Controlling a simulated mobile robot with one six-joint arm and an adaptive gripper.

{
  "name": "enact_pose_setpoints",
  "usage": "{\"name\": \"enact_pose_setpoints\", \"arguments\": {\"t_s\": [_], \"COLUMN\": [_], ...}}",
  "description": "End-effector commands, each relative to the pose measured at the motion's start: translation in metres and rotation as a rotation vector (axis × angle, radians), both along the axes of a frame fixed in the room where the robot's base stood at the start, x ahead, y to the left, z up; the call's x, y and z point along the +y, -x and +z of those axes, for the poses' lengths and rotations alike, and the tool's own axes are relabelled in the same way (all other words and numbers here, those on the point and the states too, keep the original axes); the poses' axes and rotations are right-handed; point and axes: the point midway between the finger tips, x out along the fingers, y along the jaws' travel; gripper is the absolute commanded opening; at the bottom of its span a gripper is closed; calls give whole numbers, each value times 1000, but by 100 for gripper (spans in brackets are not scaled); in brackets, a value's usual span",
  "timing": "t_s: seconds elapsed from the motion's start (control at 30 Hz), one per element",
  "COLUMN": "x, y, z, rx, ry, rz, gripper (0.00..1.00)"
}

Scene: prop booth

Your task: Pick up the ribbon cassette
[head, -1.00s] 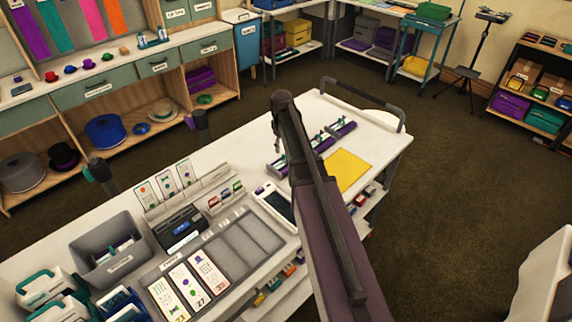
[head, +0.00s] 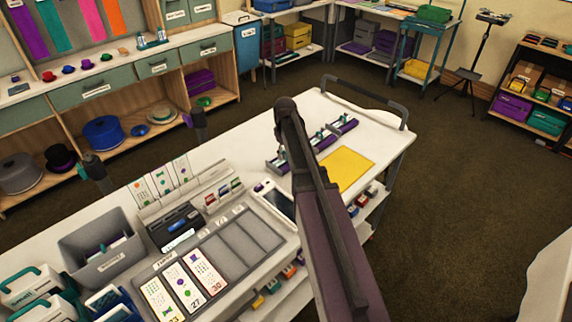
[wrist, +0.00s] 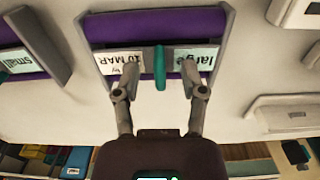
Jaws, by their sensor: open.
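In the wrist view a purple, cassette-like block (wrist: 135,27) lies on the white cart top with a teal upright tab across its middle. Pale labels reading "large" and "10 MAR" flank the tab. My gripper (wrist: 160,48) is open, its fingers spread toward either side of this block; whether they touch it I cannot tell. Several similar purple blocks stand in a row on the cart in the head view (head: 322,143), partly behind my arm. My gripper is hidden there. I cannot tell for certain which block is the ribbon cassette.
A "small"-labelled purple block (wrist: 12,38) sits to the left in the wrist view. On the cart (head: 385,140) are a yellow sheet (head: 346,168), a tablet (head: 273,200), a card tray (head: 250,236) and a grey bin (head: 95,262). Open floor lies to the right.

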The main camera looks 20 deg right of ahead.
Motion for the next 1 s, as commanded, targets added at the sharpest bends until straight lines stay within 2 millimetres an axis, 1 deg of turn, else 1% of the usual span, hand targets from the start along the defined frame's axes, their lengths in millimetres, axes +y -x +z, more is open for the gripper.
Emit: {"name": "enact_pose_setpoints", "arguments": {"t_s": [0.07,0.63,0.67,0.7,0.77,0.8,0.83,1.0], "x": [0,0,0,0,0,0,0,0], "y": [0,0,0,0,0,0,0,0], "z": [-2,-2,-2,-2,-2,-2,-2,-2], "rx": [0,0,0,0,0,0,0,0], "ry": [0,0,0,0,0,0,0,0], "rz": [0,0,0,0,0,0,0,0], "gripper": [54,54,48,36,18,7,0,0]}}
